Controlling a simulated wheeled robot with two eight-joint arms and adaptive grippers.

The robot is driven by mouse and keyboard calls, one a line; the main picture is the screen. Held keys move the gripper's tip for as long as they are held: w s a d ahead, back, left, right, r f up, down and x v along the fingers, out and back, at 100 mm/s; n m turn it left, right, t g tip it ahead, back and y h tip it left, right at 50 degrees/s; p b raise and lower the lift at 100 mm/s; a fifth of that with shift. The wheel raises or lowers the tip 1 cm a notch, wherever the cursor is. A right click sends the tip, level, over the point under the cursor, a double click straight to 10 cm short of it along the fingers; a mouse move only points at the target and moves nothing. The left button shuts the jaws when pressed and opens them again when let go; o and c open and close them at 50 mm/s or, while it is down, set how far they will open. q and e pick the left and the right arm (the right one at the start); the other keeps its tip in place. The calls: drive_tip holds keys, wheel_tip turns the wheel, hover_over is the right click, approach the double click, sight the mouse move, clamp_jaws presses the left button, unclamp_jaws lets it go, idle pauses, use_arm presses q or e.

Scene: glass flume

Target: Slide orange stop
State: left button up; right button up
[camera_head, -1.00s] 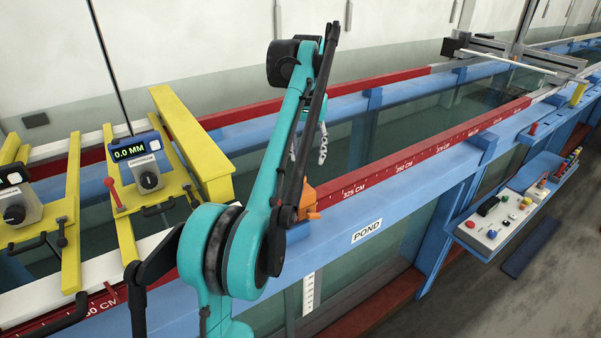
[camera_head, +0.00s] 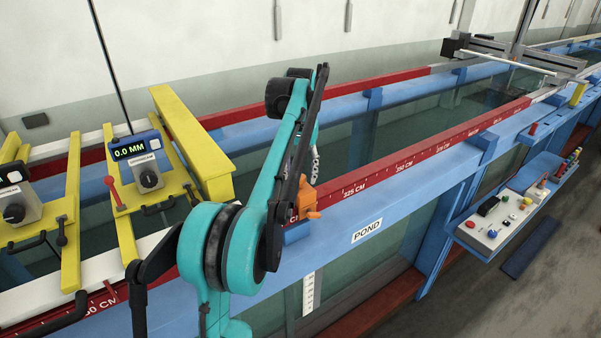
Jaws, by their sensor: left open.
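My left arm comes in from the lower left and covers the stop's left side. My left gripper (camera_head: 314,168) shows only in part behind the arm's dark link. It is open, just above and behind the stop as seen here. I cannot tell whether it touches the stop. My right gripper is not in view.
Yellow frames with a 0.0 MM display (camera_head: 129,150) stand at the left, with a yellow beam (camera_head: 190,140) beside my arm. A control panel (camera_head: 500,222) hangs at the right. The rail right of the stop is clear up to the far carriage (camera_head: 515,55).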

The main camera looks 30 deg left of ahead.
use_arm(q)
clamp_jaws()
drive_tip(key=s+a, duration=0.1)
drive_tip(key=s, duration=0.3)
drive_tip(key=s+a+b, duration=0.1)
drive_tip(key=s+a, duration=0.1)
drive_tip(key=s, duration=0.1)
drive_tip(key=s+a, duration=0.2)
drive_tip(key=s, duration=0.2)
drive_tip(key=shift+s+b, duration=0.3)
drive_tip(key=shift+s, duration=0.05)
drive_tip(key=shift+s+a, duration=0.1)
drive_tip(key=shift+s, duration=0.3)
unclamp_jaws()
drive_tip(key=shift+r, duration=0.1)
